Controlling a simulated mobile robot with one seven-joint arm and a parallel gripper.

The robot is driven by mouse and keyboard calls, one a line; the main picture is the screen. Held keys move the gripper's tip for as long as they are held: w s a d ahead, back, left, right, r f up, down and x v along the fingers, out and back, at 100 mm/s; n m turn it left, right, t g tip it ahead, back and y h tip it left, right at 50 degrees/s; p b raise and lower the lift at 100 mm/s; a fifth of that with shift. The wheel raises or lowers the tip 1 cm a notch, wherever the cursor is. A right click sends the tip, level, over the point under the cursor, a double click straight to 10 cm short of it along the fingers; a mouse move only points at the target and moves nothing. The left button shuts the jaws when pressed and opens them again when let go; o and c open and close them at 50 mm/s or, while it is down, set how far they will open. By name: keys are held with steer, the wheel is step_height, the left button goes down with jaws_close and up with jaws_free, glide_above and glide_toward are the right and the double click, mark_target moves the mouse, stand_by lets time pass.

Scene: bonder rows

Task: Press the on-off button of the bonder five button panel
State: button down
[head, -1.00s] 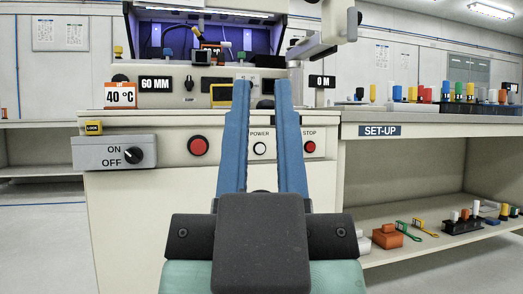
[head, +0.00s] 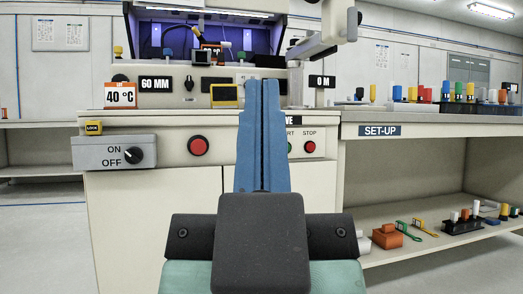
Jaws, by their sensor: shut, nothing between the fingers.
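The bonder (head: 150,170) stands ahead with a button panel on its cream front. On the right of that panel a red button (head: 309,147) sits under the label STOP. A green button (head: 290,147) beside it sits under a partly hidden label ending in RT. The white button labelled POWER, further left, is hidden behind my fingers. My gripper (head: 263,84) is shut and empty, its blue fingers pointing forward and up across the panel in the picture. I cannot tell whether the fingertips touch anything.
A large red button (head: 198,146) and a grey ON/OFF rotary switch box (head: 113,153) are on the bonder's left front. A yellow-framed display (head: 224,95) stands on top. The SET-UP bench (head: 430,131) is at right, with parts on its lower shelf.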

steer(key=shift+r, duration=0.1)
stand_by(0.6)
step_height(320, 180, up, 32)
steer(key=p, duration=3.2)
steer(key=shift+w, duration=0.1)
